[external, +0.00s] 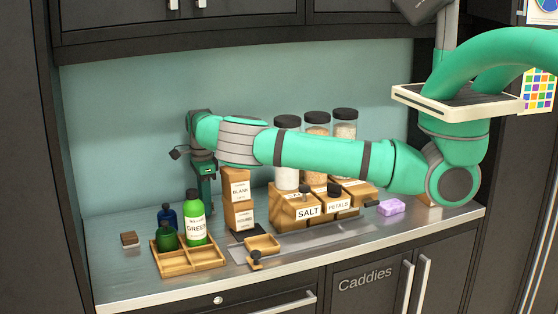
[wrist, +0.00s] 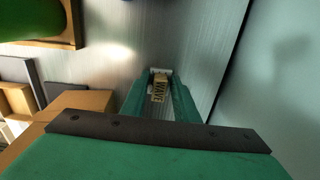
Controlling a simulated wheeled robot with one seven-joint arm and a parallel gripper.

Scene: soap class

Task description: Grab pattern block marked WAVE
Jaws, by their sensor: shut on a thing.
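The pattern block marked WAVE (wrist: 159,88) is a small tan block with dark lettering, between my fingertips in the wrist view. My gripper (wrist: 160,84) is shut on it, with one green finger on each side. In the external view my gripper (external: 207,203) points down, left of the wooden boxes labelled BLANK (external: 240,191) and ROUND (external: 240,221) and behind the green bottle. I cannot make out the block in that view. Whether it touches the counter is unclear.
A wooden tray (external: 196,266) holds the green bottle (external: 196,226) and smaller dark bottles. A brown block (external: 129,239) lies left of it. SALT (external: 307,211) and PETALS (external: 339,206) boxes, tall jars and a purple bar (external: 391,206) stand right. The counter's left end is mostly clear.

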